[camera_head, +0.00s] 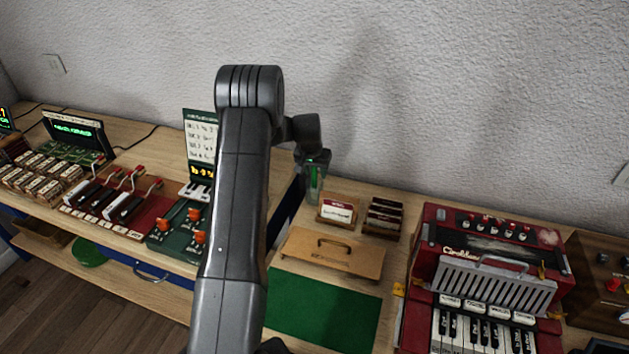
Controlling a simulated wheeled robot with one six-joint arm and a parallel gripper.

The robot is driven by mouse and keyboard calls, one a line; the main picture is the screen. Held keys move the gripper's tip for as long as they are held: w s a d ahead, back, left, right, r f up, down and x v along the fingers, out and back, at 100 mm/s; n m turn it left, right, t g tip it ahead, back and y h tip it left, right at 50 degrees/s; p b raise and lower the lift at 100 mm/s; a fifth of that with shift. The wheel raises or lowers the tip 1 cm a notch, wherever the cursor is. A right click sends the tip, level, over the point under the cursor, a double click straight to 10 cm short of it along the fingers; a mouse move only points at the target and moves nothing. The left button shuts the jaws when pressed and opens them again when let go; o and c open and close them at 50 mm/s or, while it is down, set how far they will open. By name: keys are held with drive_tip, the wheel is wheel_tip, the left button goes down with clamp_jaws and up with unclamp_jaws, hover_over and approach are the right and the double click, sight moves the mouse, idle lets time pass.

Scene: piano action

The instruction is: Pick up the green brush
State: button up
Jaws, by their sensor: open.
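A narrow, upright green object (314,184), which looks like the green brush, stands near the back edge of the bench, right of my arm. My gripper (316,160) is at its top, pointing down, with its jaws open. The jaws are small and dark here, and I cannot tell whether they touch the green object. The arm's links cover part of the bench to the left of it.
A wooden board with a handle (333,255) and a green mat (322,309) lie in front. A small card box (338,212) and a dark rack (383,219) stand close on the right. A red accordion (490,270) is farther right. The textured wall is close behind.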

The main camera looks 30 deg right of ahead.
drive_tip(key=shift+f, duration=0.1)
clamp_jaws()
